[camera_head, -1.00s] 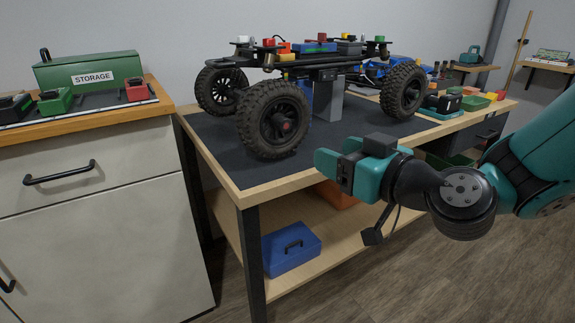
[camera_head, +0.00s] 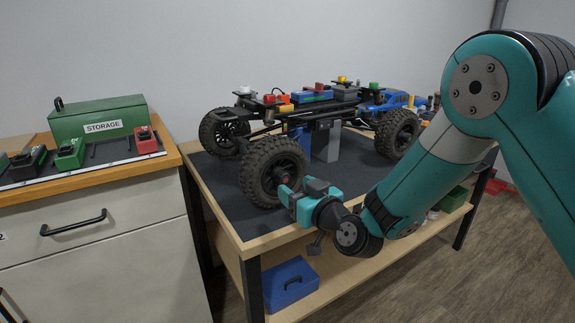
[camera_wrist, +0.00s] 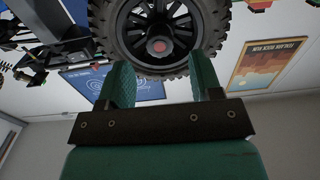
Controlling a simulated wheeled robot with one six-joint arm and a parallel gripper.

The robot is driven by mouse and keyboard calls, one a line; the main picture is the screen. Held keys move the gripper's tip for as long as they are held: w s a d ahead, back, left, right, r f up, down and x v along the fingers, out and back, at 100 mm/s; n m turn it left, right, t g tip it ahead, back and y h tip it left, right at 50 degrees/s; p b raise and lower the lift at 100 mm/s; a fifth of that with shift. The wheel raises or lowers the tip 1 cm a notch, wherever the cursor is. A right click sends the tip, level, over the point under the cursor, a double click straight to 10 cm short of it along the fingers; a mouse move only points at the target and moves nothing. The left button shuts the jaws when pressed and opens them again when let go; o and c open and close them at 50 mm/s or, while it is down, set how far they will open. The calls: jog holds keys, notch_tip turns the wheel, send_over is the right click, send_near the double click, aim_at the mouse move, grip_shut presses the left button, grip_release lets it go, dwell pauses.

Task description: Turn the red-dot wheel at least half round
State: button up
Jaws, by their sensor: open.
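The red-dot wheel (camera_head: 272,171) is a black knobby tyre with a dark spoked rim, at the near corner of the raised crawler (camera_head: 325,105). Its red hub dot (camera_wrist: 158,46) shows in the wrist view; in the head view the wheel's lower right edge is partly behind my gripper. My gripper (camera_head: 290,196) is in front of the wheel at its lower right. In the wrist view my gripper (camera_wrist: 163,78) has its two teal fingers apart, with the wheel beyond and between them. I cannot tell whether a finger touches the tyre. The crawler rests on a grey stand (camera_head: 327,142).
The workbench (camera_head: 240,200) has a dark mat and wooden edge. A blue box (camera_head: 289,284) sits on its lower shelf. At left, a cabinet (camera_head: 100,235) carries a green storage box (camera_head: 98,119) and several chargers. The mat left of the wheel is clear.

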aim_at(286, 180)
jog(key=shift+p+x, duration=0.55)
jog(key=shift+x, duration=1.45)
grip_shut()
